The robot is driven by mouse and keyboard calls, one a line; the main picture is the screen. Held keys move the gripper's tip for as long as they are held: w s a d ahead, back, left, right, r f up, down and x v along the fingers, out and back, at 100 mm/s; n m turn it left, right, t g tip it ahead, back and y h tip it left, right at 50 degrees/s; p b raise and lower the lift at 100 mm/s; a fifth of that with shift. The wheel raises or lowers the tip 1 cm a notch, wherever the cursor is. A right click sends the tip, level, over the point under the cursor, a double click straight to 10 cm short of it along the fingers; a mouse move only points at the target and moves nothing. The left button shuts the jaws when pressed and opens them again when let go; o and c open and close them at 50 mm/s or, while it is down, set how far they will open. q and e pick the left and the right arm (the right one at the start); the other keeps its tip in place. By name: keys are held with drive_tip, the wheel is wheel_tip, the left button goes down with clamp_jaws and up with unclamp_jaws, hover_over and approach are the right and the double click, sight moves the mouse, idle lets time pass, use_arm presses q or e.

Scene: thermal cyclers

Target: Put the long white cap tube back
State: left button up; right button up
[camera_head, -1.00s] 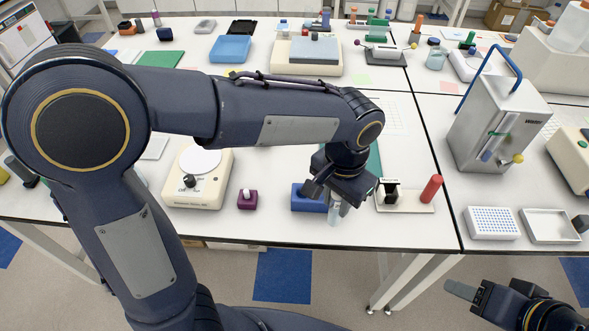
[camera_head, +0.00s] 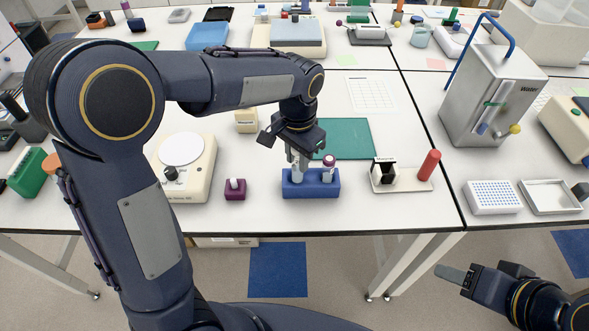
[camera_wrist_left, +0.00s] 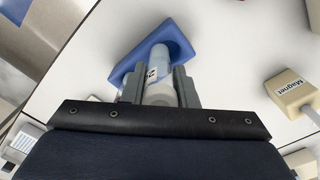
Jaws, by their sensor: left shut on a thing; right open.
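The long white-cap tube (camera_head: 296,172) is upright at the left end of the blue rack (camera_head: 311,189). My left gripper (camera_head: 296,150) is shut on it from above. In the left wrist view the tube (camera_wrist_left: 159,66) runs from between the fingers (camera_wrist_left: 158,88) to the blue rack (camera_wrist_left: 176,37); its pale cap end (camera_wrist_left: 160,95) is nearest the camera. How deep the tube sits in its hole cannot be told. A second tube with a purple cap (camera_head: 329,161) stands at the rack's right. My right gripper (camera_head: 482,278) is open and empty at the lower right, off the table.
A purple block with a white-topped item (camera_head: 235,190) stands left of the rack. A round-plated device (camera_head: 186,175) is further left. A magnet stand (camera_head: 384,176) and red tube (camera_head: 429,164) are to the right. A green mat (camera_head: 343,138) lies behind.

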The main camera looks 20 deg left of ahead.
sight(295, 167)
use_arm(q)
drive_tip(key=f+b, duration=0.2)
drive_tip(key=f, duration=0.1)
drive_tip(key=w+a+f+b, duration=0.1)
drive_tip(key=f, duration=0.1)
drive_tip(key=shift+b, duration=0.4)
clamp_jaws()
drive_tip(key=shift+r, duration=0.15)
drive_tip(key=o, duration=1)
unclamp_jaws()
drive_tip(key=shift+f, duration=0.2)
drive_tip(key=shift+o, duration=0.2)
